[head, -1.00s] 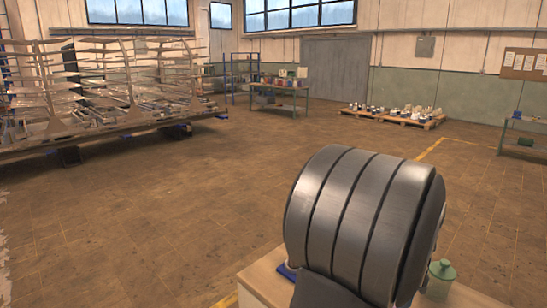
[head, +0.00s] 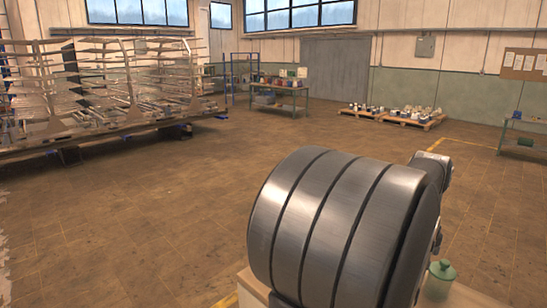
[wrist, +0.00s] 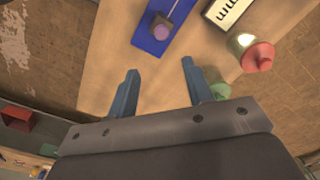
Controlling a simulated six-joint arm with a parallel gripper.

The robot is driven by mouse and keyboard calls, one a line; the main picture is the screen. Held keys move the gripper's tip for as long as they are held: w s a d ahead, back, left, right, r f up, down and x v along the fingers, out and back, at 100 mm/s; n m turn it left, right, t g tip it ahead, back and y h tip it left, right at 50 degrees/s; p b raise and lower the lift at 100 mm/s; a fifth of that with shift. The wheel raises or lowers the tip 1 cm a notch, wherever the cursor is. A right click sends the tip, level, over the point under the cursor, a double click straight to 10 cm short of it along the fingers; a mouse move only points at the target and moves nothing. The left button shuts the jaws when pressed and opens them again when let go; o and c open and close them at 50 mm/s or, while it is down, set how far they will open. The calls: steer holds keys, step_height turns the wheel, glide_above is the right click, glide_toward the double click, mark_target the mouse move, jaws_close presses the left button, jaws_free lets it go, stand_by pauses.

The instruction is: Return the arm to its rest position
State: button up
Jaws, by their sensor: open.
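My gripper (wrist: 160,92) shows in the wrist view with its two blue-grey fingers spread apart and nothing between them. It hangs above a light wooden tabletop (wrist: 110,70). In the head view my own large grey arm link covers much of the lower middle, and the gripper's fingers do not show there. A green lidded jar (head: 438,281) stands at the right end of the table in the head view. In the wrist view a green object (wrist: 218,88) is partly hidden behind the right finger.
A blue tray (wrist: 158,28) holding a purple piece lies on the tabletop, near a white marked block (wrist: 230,12) and a red-topped jar (wrist: 255,54). A large metal rack (head: 110,85) stands at the left. Loaded pallets (head: 405,118) lie far off. The floor between is clear.

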step_height(320, 180, down, 12)
steer(key=shift+f, duration=0.1)
steer(key=w+a, duration=0.9)
steer(key=w, duration=0.1)
steer(key=shift+a+f, duration=0.2)
steer(key=shift+a, duration=0.2)
steer(key=s+r+n, duration=0.1)
steer(key=s+r, duration=0.2)
steer(key=r, duration=1.4)
steer(key=shift+a+r, duration=0.15)
steer(key=shift+a, duration=0.1)
